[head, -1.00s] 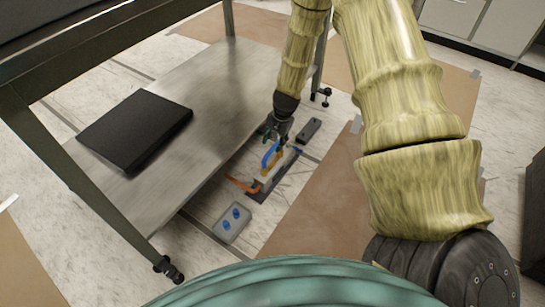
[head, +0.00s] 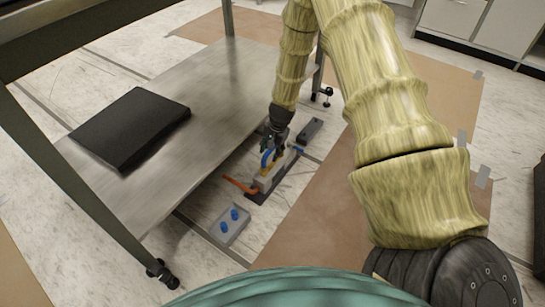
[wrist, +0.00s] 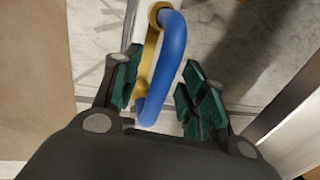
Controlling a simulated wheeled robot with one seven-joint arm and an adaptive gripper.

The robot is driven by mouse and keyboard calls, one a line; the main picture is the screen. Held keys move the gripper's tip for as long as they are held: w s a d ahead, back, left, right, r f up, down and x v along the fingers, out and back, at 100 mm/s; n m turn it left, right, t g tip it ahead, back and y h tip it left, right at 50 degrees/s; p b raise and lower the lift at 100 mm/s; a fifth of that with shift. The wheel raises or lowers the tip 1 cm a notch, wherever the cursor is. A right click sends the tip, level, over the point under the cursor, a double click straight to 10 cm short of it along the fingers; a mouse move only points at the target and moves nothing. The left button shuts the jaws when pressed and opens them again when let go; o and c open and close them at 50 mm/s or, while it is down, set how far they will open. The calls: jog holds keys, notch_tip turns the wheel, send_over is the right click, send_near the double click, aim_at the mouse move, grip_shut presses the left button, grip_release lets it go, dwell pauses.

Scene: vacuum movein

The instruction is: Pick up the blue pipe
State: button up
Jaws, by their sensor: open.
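The blue pipe (wrist: 172,52) is a curved tube that shows large in the wrist view, with a yellow part (wrist: 149,58) along its left side. In the head view the blue pipe (head: 266,158) stands on a small assembly on the floor, partly hidden by my gripper. My gripper (wrist: 158,92) is open, with its green-padded fingers on either side of the pipe's lower end. The pipe lies between the fingers, nearer the left one. I cannot tell whether a finger touches it. In the head view my gripper (head: 272,152) points down at the assembly.
An orange part (head: 240,185) sticks out left of the assembly's dark base. A grey plate with blue knobs (head: 230,225) lies in front, and a dark block (head: 311,130) behind. A metal shelf (head: 215,90) with a black box (head: 130,128) stands close on the left. Brown floor covering lies right.

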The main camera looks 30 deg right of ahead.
jog(key=shift+r, duration=0.1)
grip_shut()
jog(key=shift+r, duration=0.1)
